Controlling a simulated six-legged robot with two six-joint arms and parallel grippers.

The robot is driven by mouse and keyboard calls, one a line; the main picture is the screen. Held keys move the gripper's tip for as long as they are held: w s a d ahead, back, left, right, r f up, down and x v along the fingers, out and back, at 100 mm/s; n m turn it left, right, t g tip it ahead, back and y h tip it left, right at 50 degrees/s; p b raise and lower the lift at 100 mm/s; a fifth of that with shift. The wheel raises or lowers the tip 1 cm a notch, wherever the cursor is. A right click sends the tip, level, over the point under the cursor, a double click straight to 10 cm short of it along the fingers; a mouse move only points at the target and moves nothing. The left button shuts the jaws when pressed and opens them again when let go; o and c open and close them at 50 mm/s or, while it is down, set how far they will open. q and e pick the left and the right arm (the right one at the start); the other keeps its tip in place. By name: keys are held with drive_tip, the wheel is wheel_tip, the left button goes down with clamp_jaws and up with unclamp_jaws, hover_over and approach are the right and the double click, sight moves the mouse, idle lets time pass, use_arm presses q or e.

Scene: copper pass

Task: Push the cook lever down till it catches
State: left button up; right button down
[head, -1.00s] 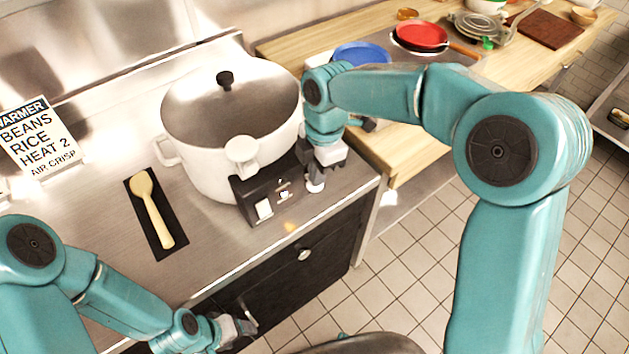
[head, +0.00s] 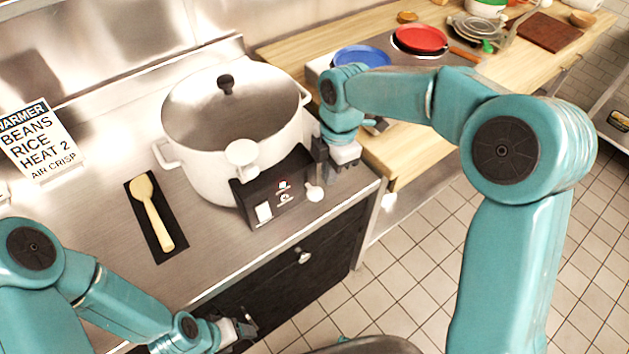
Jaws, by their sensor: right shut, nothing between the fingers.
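The cooker is a large white pot (head: 205,165) with a glossy lid and a black control box (head: 256,200) on its front. The cook lever, with a round white end (head: 314,193), sticks out low at the right end of the box. A small red mark shows on the panel above the white symbols. My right gripper (head: 322,172) is shut and empty, just behind and right of the lever's end; a gap to the lever is hard to judge. My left gripper (head: 243,330) is low in front of the counter, its jaws unclear.
A wooden paddle (head: 152,212) lies on a dark mat left of the cooker. A label sign (head: 38,140) stands at the far left. Blue (head: 362,57) and red (head: 420,39) plates are on the wooden counter behind. The counter's front edge is close to the control box.

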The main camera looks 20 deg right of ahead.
wheel_tip(320, 180, up, 16)
drive_tip(key=d, duration=0.1)
drive_tip(key=shift+w+d, duration=0.15)
drive_tip(key=shift+d, duration=0.2)
drive_tip(key=shift+f, duration=0.15)
idle(0.7)
